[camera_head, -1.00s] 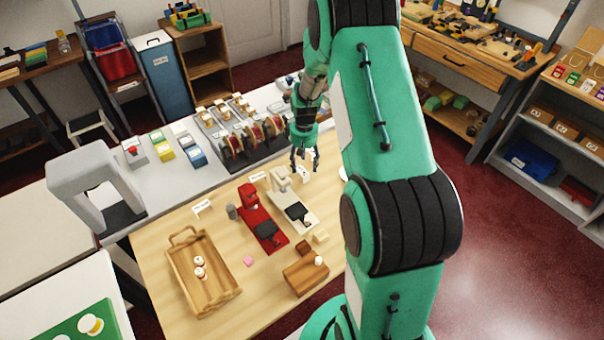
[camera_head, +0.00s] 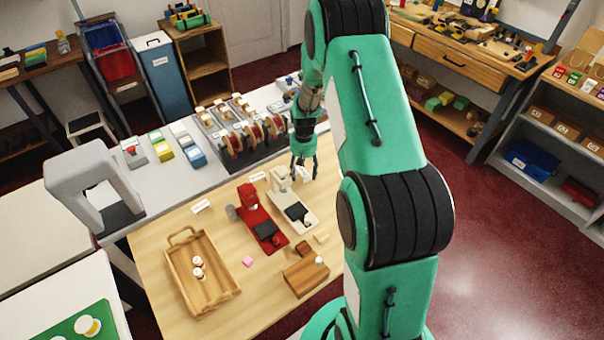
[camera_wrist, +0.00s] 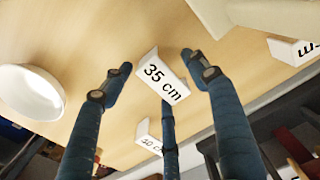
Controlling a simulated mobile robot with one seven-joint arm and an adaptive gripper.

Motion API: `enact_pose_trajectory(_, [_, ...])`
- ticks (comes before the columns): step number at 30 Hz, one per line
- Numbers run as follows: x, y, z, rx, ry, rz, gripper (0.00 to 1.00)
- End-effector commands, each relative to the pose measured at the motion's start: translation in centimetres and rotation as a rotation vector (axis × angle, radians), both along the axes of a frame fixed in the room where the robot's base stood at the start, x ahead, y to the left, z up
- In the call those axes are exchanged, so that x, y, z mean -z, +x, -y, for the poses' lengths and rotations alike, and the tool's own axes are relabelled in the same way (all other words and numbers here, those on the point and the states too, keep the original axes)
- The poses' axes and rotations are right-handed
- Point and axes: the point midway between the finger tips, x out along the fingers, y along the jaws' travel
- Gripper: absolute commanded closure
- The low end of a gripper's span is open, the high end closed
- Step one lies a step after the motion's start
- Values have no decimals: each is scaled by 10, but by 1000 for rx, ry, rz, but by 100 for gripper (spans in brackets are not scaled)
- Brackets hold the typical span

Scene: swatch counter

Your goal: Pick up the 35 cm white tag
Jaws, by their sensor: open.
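The white tag reading "35 cm" (camera_wrist: 163,78) stands on the light wood table, a small folded card with its print facing the wrist camera. My gripper (camera_wrist: 158,76) is open, with its dark blue fingers spread around the tag, one at its left and one at its right; the third finger is below it in the picture. I see a gap between the tag and the side fingers. In the head view my gripper (camera_head: 304,170) is low over the table's back right part, beside the cream machine (camera_head: 285,196), and the tag is largely hidden behind the fingers.
A second white tag reading "40 cm" (camera_wrist: 148,140) stands close by, below the 35 cm tag in the wrist view. A white round dish (camera_wrist: 30,92) is at left, another tag (camera_wrist: 292,50) at right. A red machine (camera_head: 260,222) and wooden tray (camera_head: 178,296) occupy the table.

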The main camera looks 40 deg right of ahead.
Motion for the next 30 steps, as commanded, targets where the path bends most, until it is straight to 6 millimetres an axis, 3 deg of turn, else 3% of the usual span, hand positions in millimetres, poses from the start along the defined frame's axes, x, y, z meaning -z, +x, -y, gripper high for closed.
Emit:
enact_pose_trajectory(7, [0,0,0,0,0,0,41])
enact_pose_trajectory(13, [0,0,0,0,0,0,78])
enact_pose_trajectory(30, [-10,1,0,0,-1,1,79])
